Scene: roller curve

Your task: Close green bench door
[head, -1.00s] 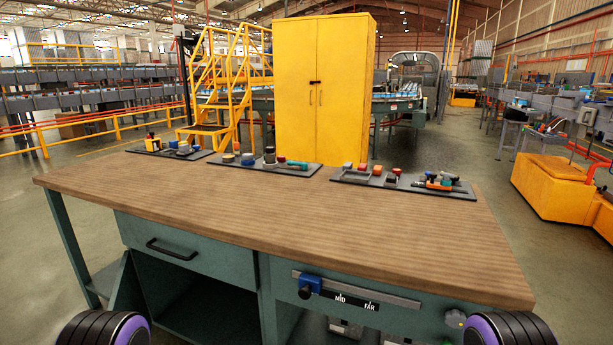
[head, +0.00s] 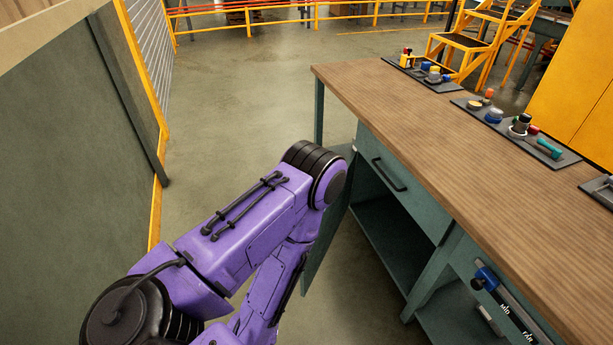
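The green bench (head: 337,115) with a wooden top stands to the right in the head view. Its green door (head: 326,243) stands swung open below the drawer, sticking out from the bench front towards me. My purple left arm covers part of the door. The dark open compartment (head: 385,235) shows to the right of the door, under the drawer (head: 392,195) with its black handle. My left arm is bent in front of the door, with its elbow high beside the bench. Its gripper is out of view below the picture. My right arm and gripper are not in view.
A grey-green panel (head: 60,170) with a yellow-edged frame stands close on the left. Open floor (head: 235,110) lies between it and the bench. Trays with small items (head: 515,130) lie along the bench's back edge. A blue slider (head: 485,278) is on the bench front.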

